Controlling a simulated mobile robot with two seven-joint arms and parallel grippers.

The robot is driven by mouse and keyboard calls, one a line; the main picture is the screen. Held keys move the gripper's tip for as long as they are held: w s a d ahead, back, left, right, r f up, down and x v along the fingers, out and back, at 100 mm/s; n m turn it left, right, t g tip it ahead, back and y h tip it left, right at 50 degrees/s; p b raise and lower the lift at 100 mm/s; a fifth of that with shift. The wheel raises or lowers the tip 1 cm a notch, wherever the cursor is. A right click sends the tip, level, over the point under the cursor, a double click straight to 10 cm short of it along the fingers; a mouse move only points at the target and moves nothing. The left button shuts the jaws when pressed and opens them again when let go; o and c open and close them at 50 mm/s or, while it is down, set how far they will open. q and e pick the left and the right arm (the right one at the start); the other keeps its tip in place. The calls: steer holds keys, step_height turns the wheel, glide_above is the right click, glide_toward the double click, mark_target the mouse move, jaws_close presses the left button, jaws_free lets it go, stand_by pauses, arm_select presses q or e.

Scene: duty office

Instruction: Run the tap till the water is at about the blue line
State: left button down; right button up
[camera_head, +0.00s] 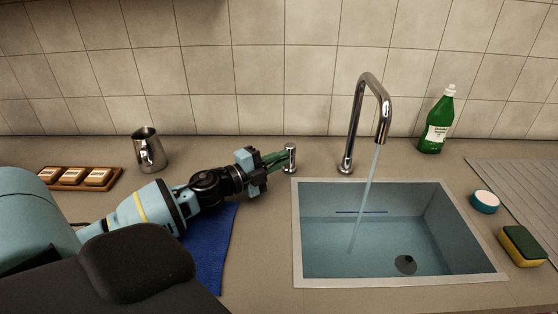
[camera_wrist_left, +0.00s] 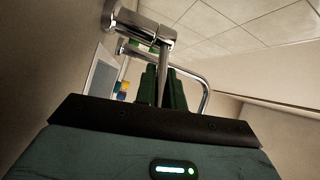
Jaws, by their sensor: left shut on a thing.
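The tall chrome tap (camera_head: 371,84) stands behind the sink (camera_head: 297,240), and a stream of water (camera_head: 367,190) runs from its spout into the basin. Clear water (camera_head: 340,250) covers the basin floor; its edge on the back wall looks a little below the short blue line (camera_head: 361,212). The small chrome tap handle (camera_head: 291,158) stands left of the tap. My left gripper (camera_head: 279,159) is shut on the handle's lever; in the left wrist view the lever (camera_wrist_left: 163,72) lies between the green fingers (camera_wrist_left: 162,90). My right gripper is out of view.
A metal jug (camera_head: 149,152) and a wooden tray (camera_head: 62,184) stand at the left. A blue cloth (camera_head: 212,250) lies under my left arm. A green bottle (camera_head: 437,122), a round blue-and-white item (camera_head: 485,201) and a sponge (camera_head: 522,244) are right of the tap.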

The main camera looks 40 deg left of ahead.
arm_select(q)
steer(key=c, duration=1.5)
jaws_free()
steer(key=shift+s, duration=0.1)
steer(key=shift+s+a+f, duration=0.15)
steer(key=shift+s, duration=0.15)
steer(key=shift+v, duration=3.45)
